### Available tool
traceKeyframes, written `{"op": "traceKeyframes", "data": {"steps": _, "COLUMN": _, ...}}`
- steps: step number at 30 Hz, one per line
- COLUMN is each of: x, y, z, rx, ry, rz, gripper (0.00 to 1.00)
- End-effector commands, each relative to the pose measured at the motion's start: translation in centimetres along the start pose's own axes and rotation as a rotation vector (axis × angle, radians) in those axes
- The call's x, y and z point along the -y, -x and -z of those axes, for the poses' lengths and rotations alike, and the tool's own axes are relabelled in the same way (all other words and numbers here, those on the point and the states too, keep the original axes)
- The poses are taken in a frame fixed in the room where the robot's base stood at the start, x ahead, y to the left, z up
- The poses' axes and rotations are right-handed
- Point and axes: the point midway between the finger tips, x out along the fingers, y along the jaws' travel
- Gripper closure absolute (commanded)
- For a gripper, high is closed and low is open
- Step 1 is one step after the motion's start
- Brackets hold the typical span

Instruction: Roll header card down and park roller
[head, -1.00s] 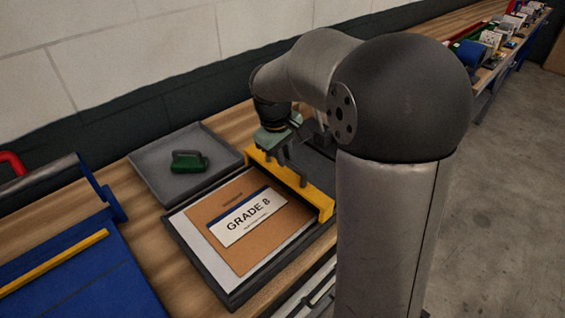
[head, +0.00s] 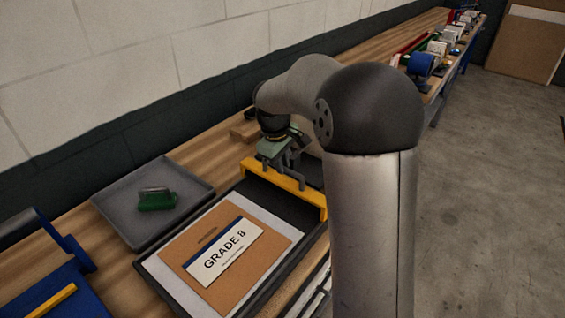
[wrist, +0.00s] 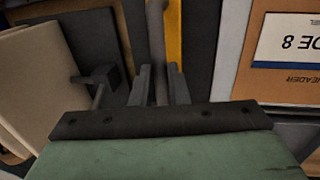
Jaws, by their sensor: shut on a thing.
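A brown board with a white, blue-edged "GRADE 8" card (head: 226,249) lies flat on a white sheet in a dark tray (head: 160,285). The card also shows in the wrist view (wrist: 288,40). A yellow bar (head: 283,188) crosses the dark bed to the right of the board, apart from the sheet. My gripper (head: 285,163) is over this bar, shut on its grey handle (wrist: 156,45), which stands between the fingers in the wrist view. A green tool with a grey top, perhaps a roller (head: 157,201), lies in a grey tray (head: 120,215). Contact under the bar is hidden.
A blue fixture with a yellow strip (head: 52,300) is at the lower left. Wooden blocks (head: 243,130) lie behind my gripper. A wall runs along the back of the bench. More stations line the far bench, with open floor at right.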

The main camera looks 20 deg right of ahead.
Motion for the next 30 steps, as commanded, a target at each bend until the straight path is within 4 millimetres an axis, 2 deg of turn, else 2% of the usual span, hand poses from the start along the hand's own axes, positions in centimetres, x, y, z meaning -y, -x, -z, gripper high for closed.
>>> {"op": "traceKeyframes", "data": {"steps": 1, "x": -0.5, "y": 0.2, "z": 0.1, "rx": -0.008, "ry": -0.003, "rz": -0.012, "gripper": 0.77}}
{"op": "traceKeyframes", "data": {"steps": 3, "x": -0.5, "y": 0.2, "z": 0.1, "rx": -0.008, "ry": -0.003, "rz": -0.011, "gripper": 0.64}}
{"op": "traceKeyframes", "data": {"steps": 11, "x": -0.3, "y": 0.2, "z": 0.1, "rx": -0.005, "ry": -0.002, "rz": -0.007, "gripper": 0.64}}
{"op": "traceKeyframes", "data": {"steps": 16, "x": -0.3, "y": 1.4, "z": 0.1, "rx": -0.008, "ry": -0.003, "rz": -0.008, "gripper": 0.64}}
{"op": "traceKeyframes", "data": {"steps": 20, "x": -0.3, "y": 3.9, "z": 0.1, "rx": -0.01, "ry": -0.002, "rz": -0.01, "gripper": 0.64}}
{"op": "traceKeyframes", "data": {"steps": 30, "x": -0.2, "y": 12.3, "z": 0.0, "rx": -0.011, "ry": -0.003, "rz": -0.01, "gripper": 0.64}}
